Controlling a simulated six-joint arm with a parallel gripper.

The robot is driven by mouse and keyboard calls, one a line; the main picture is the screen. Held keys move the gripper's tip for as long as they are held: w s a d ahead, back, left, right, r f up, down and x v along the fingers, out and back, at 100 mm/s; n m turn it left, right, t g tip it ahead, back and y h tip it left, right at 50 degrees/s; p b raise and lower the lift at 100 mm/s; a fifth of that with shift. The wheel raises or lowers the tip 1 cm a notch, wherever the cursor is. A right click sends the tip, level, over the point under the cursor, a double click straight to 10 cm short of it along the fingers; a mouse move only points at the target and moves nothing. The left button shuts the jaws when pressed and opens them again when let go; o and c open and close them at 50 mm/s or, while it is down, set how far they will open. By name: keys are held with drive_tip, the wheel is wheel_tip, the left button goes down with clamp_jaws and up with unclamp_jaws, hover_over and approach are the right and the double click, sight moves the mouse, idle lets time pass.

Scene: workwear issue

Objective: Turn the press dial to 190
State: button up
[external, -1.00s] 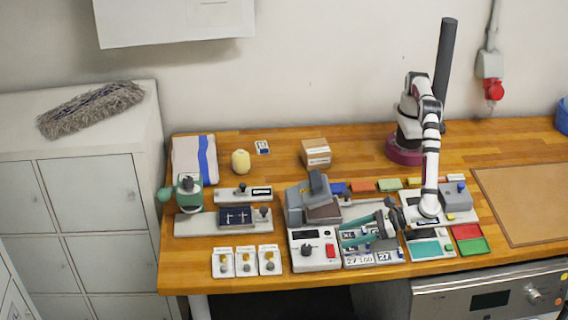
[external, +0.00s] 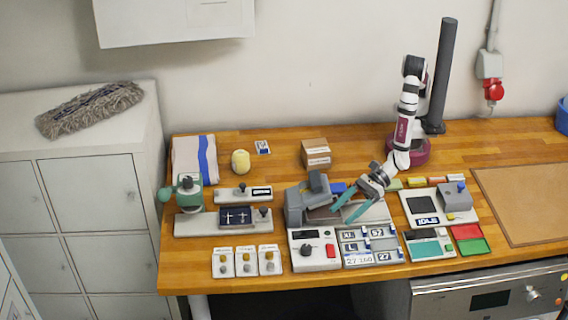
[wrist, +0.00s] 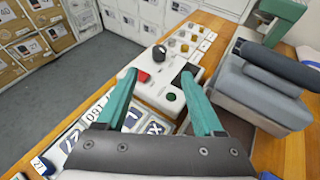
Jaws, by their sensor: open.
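The press control box (external: 315,252) is white, with a black dial (external: 309,250), a red switch (external: 330,250) and a dark display. It stands at the front of the bench, before the grey press (external: 306,202). In the wrist view the black dial (wrist: 159,53) lies beyond the fingertips, next to the red switch (wrist: 143,76). My gripper (external: 344,214) has teal fingers spread apart and empty, above the bench behind and to the right of the box. In the wrist view my gripper (wrist: 158,78) frames the box between its fingers. The dial's reading is too small to tell.
A board of size and number tiles (external: 371,246) lies right of the box. Three small white knob units (external: 246,262) stand to its left. The grey press (wrist: 262,92) rises close to my right finger in the wrist view.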

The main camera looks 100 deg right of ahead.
sight(307, 249)
drive_tip(key=x, duration=1.5)
drive_tip(key=shift+w+a+f, duration=0.15)
drive_tip(key=shift+f, duration=0.05)
drive_tip(key=shift+c, duration=0.2)
